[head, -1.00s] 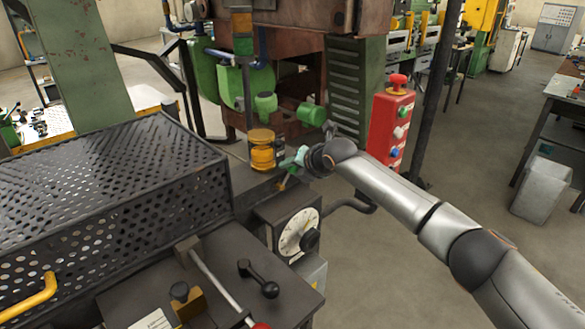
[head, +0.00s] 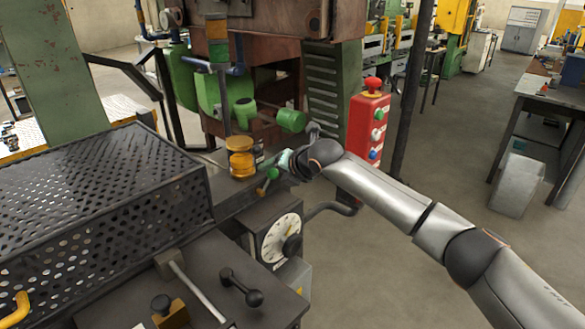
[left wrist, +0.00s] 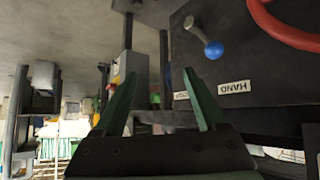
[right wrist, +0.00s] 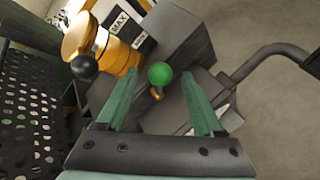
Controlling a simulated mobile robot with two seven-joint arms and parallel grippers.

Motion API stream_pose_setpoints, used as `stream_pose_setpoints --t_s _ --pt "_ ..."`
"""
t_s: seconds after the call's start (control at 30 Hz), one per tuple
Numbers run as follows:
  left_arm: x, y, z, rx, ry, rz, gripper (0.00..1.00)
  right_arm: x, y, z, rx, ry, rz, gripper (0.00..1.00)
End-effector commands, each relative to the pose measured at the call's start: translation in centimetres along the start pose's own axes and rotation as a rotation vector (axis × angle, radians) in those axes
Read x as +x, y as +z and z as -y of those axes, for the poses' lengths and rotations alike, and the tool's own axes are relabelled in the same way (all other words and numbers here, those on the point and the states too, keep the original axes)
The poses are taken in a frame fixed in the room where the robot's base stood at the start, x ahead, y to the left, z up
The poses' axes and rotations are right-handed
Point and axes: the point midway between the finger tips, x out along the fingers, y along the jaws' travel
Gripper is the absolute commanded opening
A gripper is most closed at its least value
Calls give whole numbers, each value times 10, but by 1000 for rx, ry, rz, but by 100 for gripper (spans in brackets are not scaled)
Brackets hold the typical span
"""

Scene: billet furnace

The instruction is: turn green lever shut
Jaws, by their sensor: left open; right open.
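The green lever shows in the right wrist view as a round green knob (right wrist: 160,75) on a short brass stem. In the head view its green knob (head: 272,174) sits beside the yellow cup, above the dial box. My right gripper (head: 264,164) is at the lever. In the right wrist view its two green fingers are open, with the knob between the fingertips in the picture; I cannot tell whether they touch it. My left gripper (left wrist: 159,78) is open with nothing between its fingers. It is outside the head view.
The yellow cup (head: 241,158) stands close to the left of the right fingers. A white dial (head: 282,238) is just below. A black perforated guard (head: 100,190) is on the left, a red button box (head: 368,130) behind my right arm. A blue-knobbed lever (left wrist: 213,49) is near my left gripper.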

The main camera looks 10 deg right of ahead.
Motion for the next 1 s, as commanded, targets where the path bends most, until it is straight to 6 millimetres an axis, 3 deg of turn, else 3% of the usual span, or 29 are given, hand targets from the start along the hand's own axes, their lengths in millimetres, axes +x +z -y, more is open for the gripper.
stream_pose_setpoints --t_s 0.6,1.0 --pt "8 9 1 0 0 0 73 -90 0 0 0 1 2 69" --pt "8 9 1 0 0 0 73 -101 0 0 0 0 0 69"
